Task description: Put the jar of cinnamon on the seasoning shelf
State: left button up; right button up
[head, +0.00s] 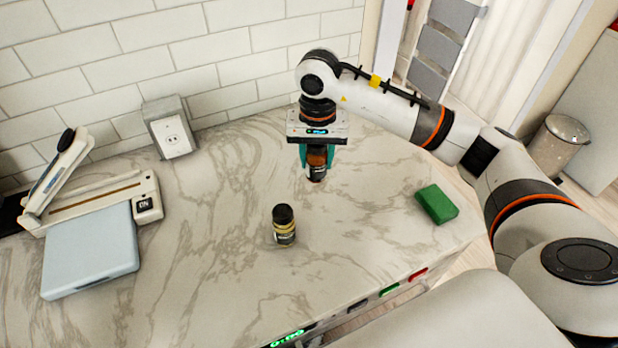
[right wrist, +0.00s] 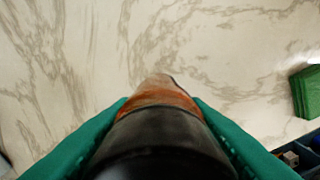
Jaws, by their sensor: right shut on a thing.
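My right gripper (head: 317,160) has its green fingers shut on a jar with reddish-brown contents (head: 316,174), probably the cinnamon; its label is too small to read. In the right wrist view the same jar (right wrist: 160,122) sits between both fingers, with its dark lid towards the camera. The jar is roughly upright over the back part of the counter; I cannot tell if its base touches the marble. A second jar (head: 284,226) with a black lid and yellow-and-dark label stands upright on the counter, apart from the gripper. The seasoning shelf cannot be made out. My left gripper is not in view.
The marble counter (head: 220,275) is mostly clear. A heat sealer (head: 100,205) with a pale blue box (head: 90,250) is at left. An outlet box (head: 170,127) is by the tiled wall. A green block (head: 436,204) lies near the right edge; a bin (head: 558,143) stands beyond.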

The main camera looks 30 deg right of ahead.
aim_at(316, 180)
notch_tip(316, 180, down, 3)
jog(key=shift+s+d+r+p, duration=0.1)
jog(key=shift+r+p, duration=0.05)
jog(key=shift+p, duration=0.2)
notch_tip(316, 180, down, 4)
jog(key=shift+f+p, duration=0.2)
jog(key=shift+p, duration=0.4)
jog(key=shift+f, duration=0.1)
jog(key=shift+f+b, duration=0.15)
jog(key=shift+b, duration=0.15)
jog(key=o, duration=1)
jog(key=shift+o, duration=0.2)
